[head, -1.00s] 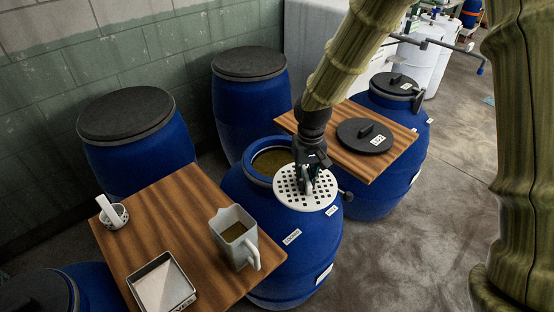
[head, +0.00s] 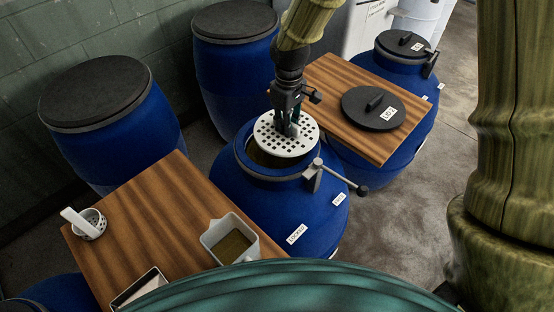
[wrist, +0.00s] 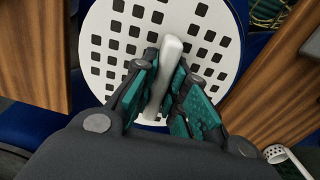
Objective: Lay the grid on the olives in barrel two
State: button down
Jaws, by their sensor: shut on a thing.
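The grid (head: 301,144) is a white round plate with square holes and an upright handle. My gripper (head: 287,131) is shut on that handle, which shows between the fingers in the wrist view (wrist: 166,78). The grid hangs roughly level over the mouth of the open blue barrel (head: 262,208), covering most of it and set slightly toward its back. A strip of brownish-green barrel contents (head: 262,157) shows below the grid's front left edge. The grid looks above the rim; the exact gap is hard to tell.
A clamp with a bar handle (head: 338,176) juts from the barrel's right rim. A wooden board (head: 335,75) at right holds a dark lid (head: 374,108). A wooden table (head: 150,205) at left carries a jug (head: 229,240), a perforated ladle (head: 90,224) and a tray (head: 140,290).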

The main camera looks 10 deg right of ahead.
aim_at(277, 158)
jog(key=n, duration=0.1)
jog(key=w+a+f+n+b, duration=0.1)
jog(key=n, duration=0.1)
jog(key=shift+f, duration=0.3)
jog(key=n, duration=0.2)
jog(key=shift+s+a+n+b, duration=0.2)
jog(key=shift+a+n+b, duration=0.1)
jog(key=shift+a+b, duration=0.1)
jog(key=n, duration=0.2)
jog(key=shift+w+a+f+n+b, duration=0.2)
jog(key=shift+a+f+n+b, duration=0.1)
jog(key=shift+a+f, duration=0.05)
jog(key=shift+s+f, duration=0.1)
jog(key=shift+f, duration=0.25)
jog(key=shift+f+p, duration=0.9)
jog(key=shift+f, duration=3.65)
jog(key=shift+f, duration=0.1)
jog(key=c, duration=1.4)
grip_release()
jog(key=shift+c, duration=0.2)
